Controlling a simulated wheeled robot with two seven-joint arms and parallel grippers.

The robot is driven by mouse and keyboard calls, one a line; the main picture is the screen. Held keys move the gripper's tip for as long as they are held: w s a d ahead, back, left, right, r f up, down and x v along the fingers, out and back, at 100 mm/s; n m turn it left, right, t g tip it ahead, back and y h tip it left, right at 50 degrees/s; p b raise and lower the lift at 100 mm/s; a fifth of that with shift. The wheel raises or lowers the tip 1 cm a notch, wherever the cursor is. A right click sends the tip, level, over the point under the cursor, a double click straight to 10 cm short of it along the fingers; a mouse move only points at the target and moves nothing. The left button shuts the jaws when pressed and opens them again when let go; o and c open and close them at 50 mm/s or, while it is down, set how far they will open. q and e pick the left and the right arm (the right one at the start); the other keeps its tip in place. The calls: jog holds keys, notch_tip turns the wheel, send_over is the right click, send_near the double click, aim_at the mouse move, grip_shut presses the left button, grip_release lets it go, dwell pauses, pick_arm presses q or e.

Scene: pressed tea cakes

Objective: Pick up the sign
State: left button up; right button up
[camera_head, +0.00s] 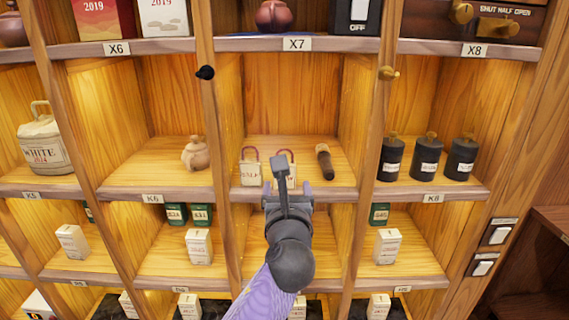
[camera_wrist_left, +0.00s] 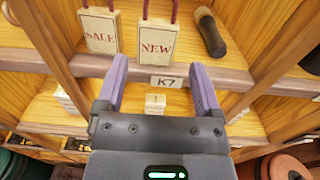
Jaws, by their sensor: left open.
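Two small pale wooden signs with dark red looped handles stand in the K7 compartment. The left sign (camera_head: 250,172) reads SALE and also shows in the left wrist view (camera_wrist_left: 101,38). The right sign (camera_wrist_left: 156,46) reads NEW; in the head view my gripper partly hides it. My left gripper (camera_head: 287,190) is open and empty in front of the K7 shelf edge. In the left wrist view its purple fingers (camera_wrist_left: 158,72) are spread just short of the NEW sign, roughly in line with it and apart from it. My right gripper is not in view.
A dark-handled wooden tool (camera_head: 324,161) lies right of the signs, close by. Upright dividers bound K7 on both sides, and a shelf edge (camera_head: 335,192) runs below. K6 holds a clay pot (camera_head: 194,153); K8 holds black canisters (camera_head: 425,155). Small white boxes stand on the shelf below.

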pick_arm(q)
jog(key=w, duration=0.7)
jog(key=shift+w+a+r, duration=0.15)
jog(key=shift+w+r, duration=0.15)
jog(key=shift+r, duration=0.1)
jog(key=shift+s, duration=0.1)
jog(key=shift+c, duration=0.4)
jog(key=c, duration=1)
